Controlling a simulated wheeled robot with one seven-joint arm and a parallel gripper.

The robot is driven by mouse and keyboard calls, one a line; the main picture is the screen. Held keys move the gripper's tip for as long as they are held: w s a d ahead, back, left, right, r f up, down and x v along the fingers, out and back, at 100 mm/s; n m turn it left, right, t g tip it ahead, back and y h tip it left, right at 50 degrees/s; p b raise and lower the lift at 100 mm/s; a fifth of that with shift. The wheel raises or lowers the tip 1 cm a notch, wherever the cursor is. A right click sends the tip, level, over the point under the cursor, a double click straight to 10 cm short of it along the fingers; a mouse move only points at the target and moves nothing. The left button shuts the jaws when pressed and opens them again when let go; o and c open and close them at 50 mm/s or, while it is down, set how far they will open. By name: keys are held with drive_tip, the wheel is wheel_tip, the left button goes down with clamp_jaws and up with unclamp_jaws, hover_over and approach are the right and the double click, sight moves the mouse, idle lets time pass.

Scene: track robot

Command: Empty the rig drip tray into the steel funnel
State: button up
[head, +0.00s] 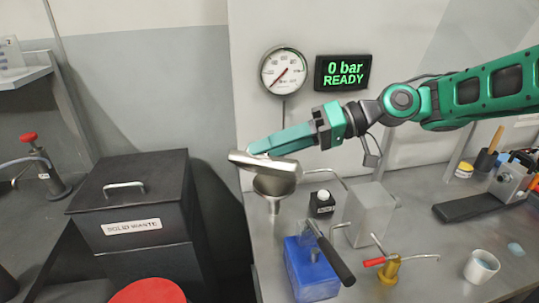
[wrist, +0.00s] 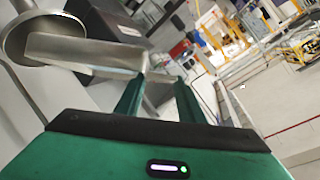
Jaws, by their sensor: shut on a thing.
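The drip tray (head: 266,163) is a shallow metal tray, held tilted above the steel funnel. My gripper (head: 252,151) is shut on the tray's edge. In the wrist view the tray (wrist: 85,52) lies beyond my gripper fingers (wrist: 160,85), and it overlaps the round mouth of the funnel (wrist: 38,22). In the head view the funnel (head: 274,187) stands at the left end of the bench, its mouth partly hidden by the tray. I cannot tell whether any liquid is in the tray or the funnel.
A blue block with a black lever (head: 312,272) stands in front of the funnel. A small black block with a white knob (head: 322,203) and a grey box (head: 369,215) are to its right. A black solid waste bin (head: 130,195) stands to the left. A gauge (head: 283,71) and a display (head: 343,72) hang behind.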

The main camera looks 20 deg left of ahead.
drive_tip(key=shift+w+r+m+g+y, duration=0.3)
drive_tip(key=shift+w+r+m, duration=0.1)
drive_tip(key=shift+w+r, duration=0.15)
drive_tip(key=shift+w+r+m+g, duration=0.1)
drive_tip(key=shift+w+m+g, duration=0.25)
drive_tip(key=shift+w, duration=0.25)
idle(2.5)
drive_tip(key=shift+s, duration=0.1)
drive_tip(key=shift+s+t, duration=0.45)
drive_tip(key=shift+s, duration=0.2)
drive_tip(key=s+f+n+t+h, duration=0.1)
drive_tip(key=s+f+n+t, duration=0.55)
drive_tip(key=f, duration=0.25)
drive_tip(key=shift+n+g, duration=0.3)
drive_tip(key=shift+g, duration=0.15)
drive_tip(key=shift+w+r, duration=0.2)
drive_tip(key=shift+r, duration=1.25)
drive_tip(key=shift+w+r, duration=0.15)
drive_tip(key=shift+r, duration=1.3)
